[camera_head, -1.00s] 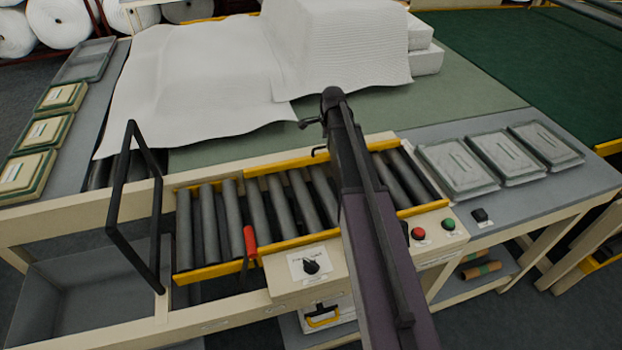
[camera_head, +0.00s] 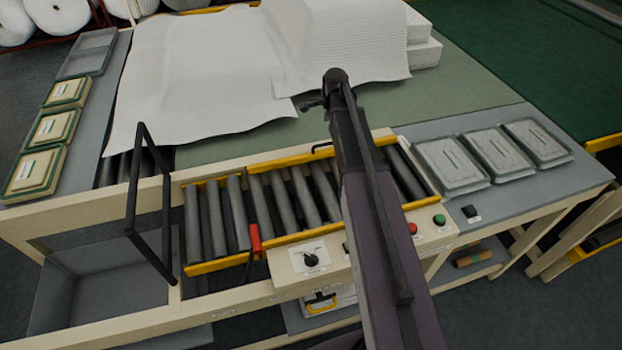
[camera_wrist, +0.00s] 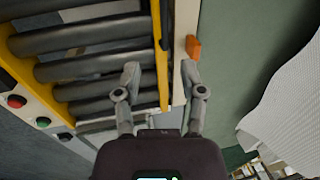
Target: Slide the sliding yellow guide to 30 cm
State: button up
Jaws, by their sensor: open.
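The yellow guide (camera_head: 290,160) is a long rail along the far side of the rollers, with a small black handle on it. In the wrist view the yellow rail (camera_wrist: 158,60) runs up the picture, ending between my fingers. My gripper (camera_wrist: 160,78) is open, one finger over the rollers' side and the other beyond the rail over the cream frame edge. I cannot tell whether either finger touches it. In the head view my gripper (camera_head: 318,103) is small and mostly hidden by my arm. No scale reading is legible.
A front yellow rail (camera_head: 215,266) with a red lever (camera_head: 255,238) borders the rollers (camera_head: 240,210). A black upright frame (camera_head: 135,205) stands at left. A control panel (camera_head: 310,262) with knob and buttons is in front. White wadding (camera_head: 200,80) covers the table behind. An orange block (camera_wrist: 193,47) sits near my right finger.

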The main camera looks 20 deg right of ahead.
jog(key=s+a+f+n+g+b, duration=0.1)
jog(key=s+a+n, duration=0.5)
jog(key=s, duration=0.5)
jog(key=s+a+f+n+b, duration=0.2)
jog(key=s+a+n, duration=0.5)
jog(key=s+n, duration=0.2)
jog(key=shift+s+g, duration=0.4)
jog(key=shift+s, duration=0.65)
jog(key=shift+a, duration=0.1)
jog(key=s+a+f+n+b, duration=0.1)
jog(key=s+f+n+b, duration=0.2)
jog(key=f+b, duration=0.2)
jog(key=shift+a+f+b, duration=0.35)
jog(key=shift+a+b, duration=0.05)
jog(key=shift+b, duration=0.1)
jog(key=shift+s, duration=0.2)
dwell(1.8)
